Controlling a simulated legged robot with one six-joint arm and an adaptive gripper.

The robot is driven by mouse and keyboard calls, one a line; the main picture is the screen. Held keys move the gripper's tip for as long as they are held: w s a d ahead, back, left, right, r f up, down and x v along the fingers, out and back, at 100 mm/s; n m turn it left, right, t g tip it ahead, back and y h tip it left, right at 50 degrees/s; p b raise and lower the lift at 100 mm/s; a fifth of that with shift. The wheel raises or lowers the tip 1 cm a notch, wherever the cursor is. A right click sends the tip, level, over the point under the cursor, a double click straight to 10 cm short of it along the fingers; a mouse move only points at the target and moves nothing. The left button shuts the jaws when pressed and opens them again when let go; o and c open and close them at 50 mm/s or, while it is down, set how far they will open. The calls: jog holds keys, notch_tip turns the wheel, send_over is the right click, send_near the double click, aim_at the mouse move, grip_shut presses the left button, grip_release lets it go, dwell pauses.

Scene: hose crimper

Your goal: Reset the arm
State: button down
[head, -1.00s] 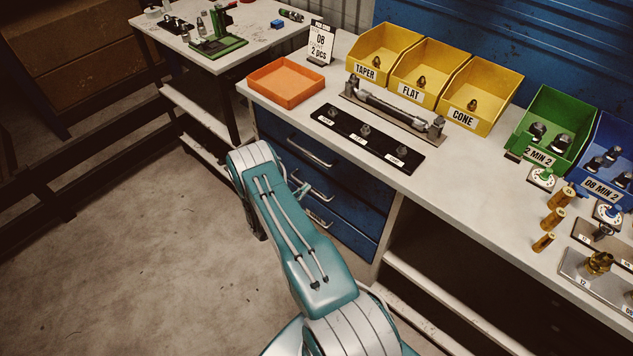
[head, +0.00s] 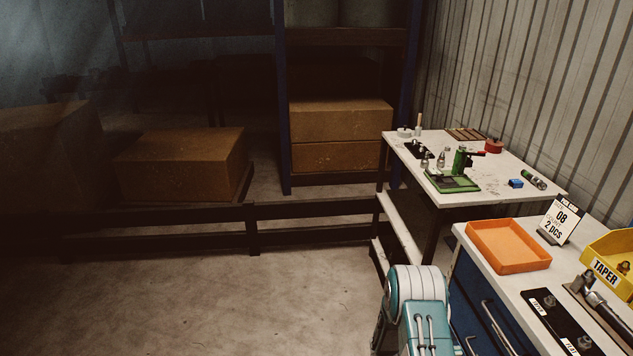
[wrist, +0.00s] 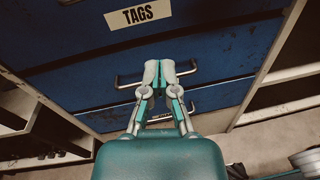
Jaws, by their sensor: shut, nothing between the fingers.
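My arm (head: 420,300) shows at the bottom of the head view, teal and white, beside the left end of the workbench. My gripper's fingers are hidden there. In the wrist view my gripper (wrist: 159,72) has its fingertips together and is empty. It lies in front of the blue drawer cabinet (wrist: 225,55), over a drawer handle (wrist: 190,70) in the picture. I cannot tell whether it touches the handle. A white TAGS label (wrist: 138,14) is on the drawer above.
The workbench holds an orange tray (head: 508,262), a sign reading 08, 2 pcs (head: 560,220), a yellow TAPER bin (head: 610,265) and a black strip (head: 560,325). A side table (head: 410,155) bears a green press (head: 455,172). Cardboard boxes (head: 185,165) stand behind a dark rail (head: 310,208). The floor at left is clear.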

jog(key=s+a+r+m+g+y, duration=0.1)
jog(key=s+a+r+m+y, duration=0.15)
jog(key=r, duration=0.55)
jog(key=s+a+r+m+y, duration=0.1)
jog(key=a+r+m+y, duration=0.1)
jog(key=r+m, duration=0.35)
jog(key=s+a+r+m+g+y, duration=0.1)
jog(key=s+a+r+y, duration=0.15)
jog(key=r, duration=0.65)
jog(key=s+a+r+m+t+y, duration=0.6)
jog(key=s+a+r+t+y, duration=0.3)
jog(key=s+a+r, duration=0.6)
jog(key=a+y, duration=0.1)
jog(key=a, duration=0.2)
jog(key=shift+a+r, duration=0.2)
jog(key=shift+r, duration=0.05)
